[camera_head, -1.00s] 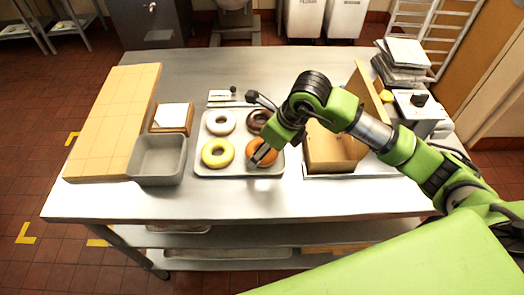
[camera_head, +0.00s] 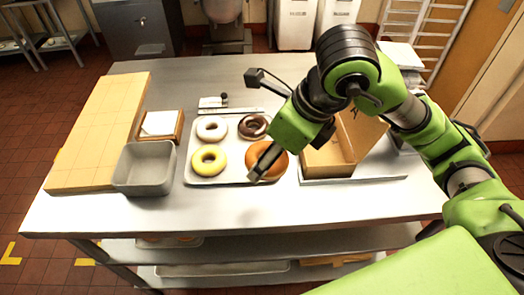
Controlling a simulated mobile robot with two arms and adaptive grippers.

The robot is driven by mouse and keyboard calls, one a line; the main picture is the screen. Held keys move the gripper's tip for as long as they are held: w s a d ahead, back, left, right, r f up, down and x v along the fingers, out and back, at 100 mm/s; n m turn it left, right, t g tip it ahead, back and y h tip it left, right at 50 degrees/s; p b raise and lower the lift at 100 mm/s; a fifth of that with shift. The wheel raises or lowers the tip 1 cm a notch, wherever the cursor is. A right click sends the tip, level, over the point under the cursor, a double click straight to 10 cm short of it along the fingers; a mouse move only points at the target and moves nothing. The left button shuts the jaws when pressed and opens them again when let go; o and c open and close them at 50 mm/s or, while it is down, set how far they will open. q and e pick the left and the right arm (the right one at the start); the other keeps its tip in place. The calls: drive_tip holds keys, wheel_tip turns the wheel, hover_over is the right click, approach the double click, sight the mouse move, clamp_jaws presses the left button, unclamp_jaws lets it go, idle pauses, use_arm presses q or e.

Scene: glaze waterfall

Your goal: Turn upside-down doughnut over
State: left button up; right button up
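Several doughnuts lie on a light tray (camera_head: 232,178) in the middle of the steel table: a white one (camera_head: 212,129) at back left, a dark brown one (camera_head: 253,127) at back right, a yellow one (camera_head: 208,159) at front left and an orange-brown one (camera_head: 277,166) at front right. The orange-brown one looks plainer than the others. My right gripper (camera_head: 262,168) is at its left side and hides part of it; I cannot tell whether they touch or how far the fingers are apart. My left gripper is not in view.
A grey bin (camera_head: 146,170) and a small wooden box with white paper (camera_head: 161,124) stand left of the tray, beside a long tan board (camera_head: 98,140). An open cardboard box (camera_head: 328,160) stands at right, partly behind my arm. The table's front strip is clear.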

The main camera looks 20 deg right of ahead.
drive_tip(key=s, duration=0.1)
drive_tip(key=s+r, duration=0.1)
drive_tip(key=s, duration=0.1)
drive_tip(key=shift+s+a+r, duration=0.1)
drive_tip(key=shift+s+r, duration=0.2)
drive_tip(key=shift+r, duration=0.1)
drive_tip(key=shift+s+r, duration=0.25)
wheel_tip(320, 180, up, 8)
drive_tip(key=p, duration=0.5)
hover_over(273, 169)
drive_tip(key=s, duration=0.1)
drive_tip(key=shift+s+d+f, duration=0.15)
drive_tip(key=shift+d+f, duration=0.05)
